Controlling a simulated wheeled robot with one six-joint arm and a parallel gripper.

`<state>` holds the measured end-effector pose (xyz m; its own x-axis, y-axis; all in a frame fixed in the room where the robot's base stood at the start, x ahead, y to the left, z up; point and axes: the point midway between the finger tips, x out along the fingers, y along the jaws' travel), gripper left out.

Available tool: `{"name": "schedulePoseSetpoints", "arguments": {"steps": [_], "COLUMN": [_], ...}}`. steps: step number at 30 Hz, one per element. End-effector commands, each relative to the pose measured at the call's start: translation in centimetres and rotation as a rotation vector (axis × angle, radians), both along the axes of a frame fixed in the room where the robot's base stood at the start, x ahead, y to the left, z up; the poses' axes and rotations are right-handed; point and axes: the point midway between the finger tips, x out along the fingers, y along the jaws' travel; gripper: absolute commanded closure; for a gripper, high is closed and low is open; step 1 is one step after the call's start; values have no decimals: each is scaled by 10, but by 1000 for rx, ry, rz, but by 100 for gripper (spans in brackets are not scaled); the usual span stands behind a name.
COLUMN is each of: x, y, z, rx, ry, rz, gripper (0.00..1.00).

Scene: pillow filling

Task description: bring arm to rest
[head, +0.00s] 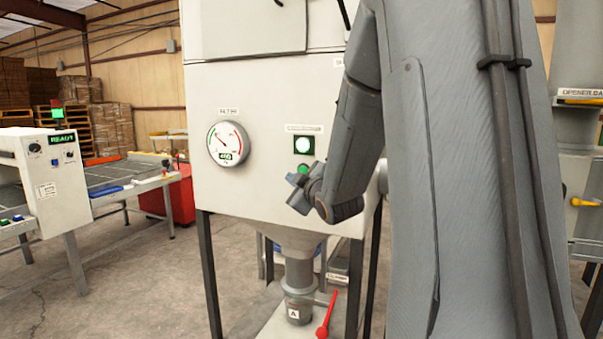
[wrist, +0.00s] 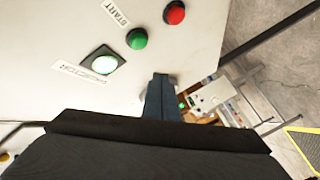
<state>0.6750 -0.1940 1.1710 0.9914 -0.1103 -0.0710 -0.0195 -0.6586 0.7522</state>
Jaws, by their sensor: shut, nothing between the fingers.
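My arm stands large in the right half of the head view and reaches toward a white machine cabinet (head: 255,185). My gripper (head: 292,180) is in front of the cabinet's panel, close to a green button (head: 303,170). In the wrist view my gripper (wrist: 160,80) shows as narrow fingers together, with nothing in them. That view also shows the green start button (wrist: 137,39), a red button (wrist: 174,13) and a lit white indicator (wrist: 104,63) on the panel. I cannot tell whether the fingers touch the panel.
A round gauge (head: 228,144) is on the cabinet's left. Below hang a nozzle (head: 299,290) and a red lever (head: 327,315). A conveyor table (head: 110,185) with a control box (head: 50,180) stands at left, a red bin (head: 175,195) behind it. Floor between is open.

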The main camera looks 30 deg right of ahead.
Motion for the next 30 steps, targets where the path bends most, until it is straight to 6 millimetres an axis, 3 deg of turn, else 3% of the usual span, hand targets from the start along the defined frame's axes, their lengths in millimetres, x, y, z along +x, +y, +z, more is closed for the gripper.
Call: {"name": "schedulePoseSetpoints", "arguments": {"steps": [13, 17, 20, 23, 26, 30], "x": [0, -2, -11, -34, -70, -138], "y": [0, 7, 23, 48, 78, 120], "z": [0, -13, -44, -89, -137, -191], "rx": [0, 35, 121, 244, 374, 526], "ry": [1, 47, 161, 334, 529, 800], "rz": [0, -7, -31, -79, -147, -264], "gripper": [100, 100, 100, 100, 100, 100]}}
